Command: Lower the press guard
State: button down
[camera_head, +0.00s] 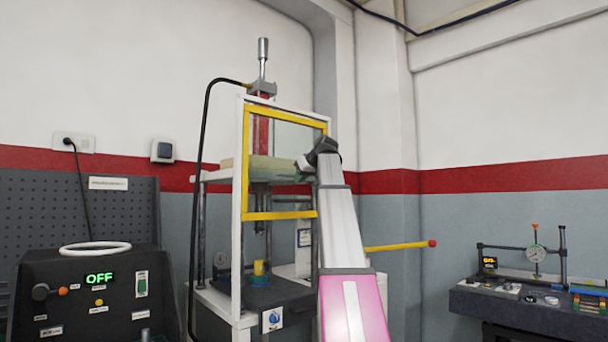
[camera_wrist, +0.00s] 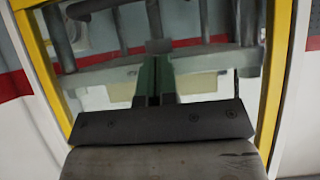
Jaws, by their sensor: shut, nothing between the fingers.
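The press guard (camera_head: 280,215) is a yellow-framed clear panel on the front of the white-framed press (camera_head: 239,190). It sits high, with its lower bar above the black press bed (camera_head: 265,292). My gripper (camera_head: 301,163) is at the panel's right side, about mid-height; its tips are hard to make out there. In the wrist view, my gripper (camera_wrist: 154,72) has its greenish fingers together and empty, pointing towards the panel. The guard's yellow side bars (camera_wrist: 277,75) stand left and right of it. Whether the fingers touch the guard cannot be told.
A yellow piece (camera_head: 259,268) stands on a blue base on the press bed. A yellow lever with a red knob (camera_head: 432,244) sticks out to the right. A control box reading OFF (camera_head: 99,278) is at left. A gauge bench (camera_head: 525,305) is at right.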

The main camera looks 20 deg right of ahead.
jog(key=w+a+f, duration=0.1)
jog(key=w+f, duration=0.3)
jog(key=f, duration=0.2)
jog(key=shift+a+f, duration=0.15)
jog(key=shift+a, duration=0.05)
notch_tip(320, 180, down, 31)
dwell(0.5)
dwell(0.4)
